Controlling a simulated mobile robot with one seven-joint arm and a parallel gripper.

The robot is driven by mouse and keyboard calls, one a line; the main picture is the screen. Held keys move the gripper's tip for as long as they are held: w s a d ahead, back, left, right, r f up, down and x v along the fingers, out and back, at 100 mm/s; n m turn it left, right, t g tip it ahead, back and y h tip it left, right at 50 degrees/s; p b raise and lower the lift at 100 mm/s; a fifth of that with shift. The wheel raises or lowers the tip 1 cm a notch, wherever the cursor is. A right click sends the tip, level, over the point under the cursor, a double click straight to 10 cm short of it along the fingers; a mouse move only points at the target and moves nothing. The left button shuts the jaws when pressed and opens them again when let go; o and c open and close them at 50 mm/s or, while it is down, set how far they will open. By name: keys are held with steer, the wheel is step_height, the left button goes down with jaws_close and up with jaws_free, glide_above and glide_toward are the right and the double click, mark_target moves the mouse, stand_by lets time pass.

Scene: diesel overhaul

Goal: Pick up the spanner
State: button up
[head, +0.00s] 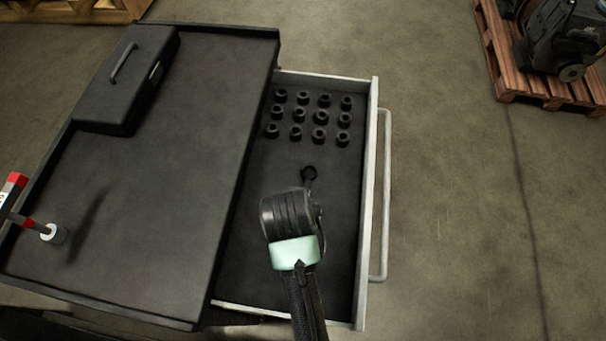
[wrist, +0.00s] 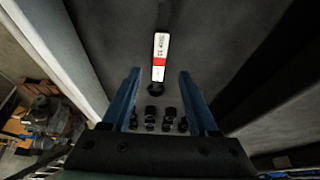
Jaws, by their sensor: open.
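The spanner (wrist: 160,55) lies in the open drawer. In the wrist view it has a white and red labelled handle and a dark head towards the sockets. In the head view only its dark ring end (head: 308,173) and a bit of shaft show; my arm hides the rest. My gripper (wrist: 160,72) is open and empty, with its two blue fingers on either side of the spanner's line in the wrist view. The fingers are hidden in the head view. The height of the gripper above the spanner is hard to judge.
Several dark sockets (head: 298,114) stand in rows at the drawer's far end. The drawer (head: 373,150) has raised pale walls and a long handle (head: 386,195). The cabinet top (head: 165,180) beside it holds a black toolbox (head: 125,80) and a red-and-white tool (head: 14,190).

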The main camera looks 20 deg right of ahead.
steer(key=shift+p+x, duration=0.35)
steer(key=shift+x, duration=2.35)
steer(key=shift+s, duration=0.15)
jaws_close()
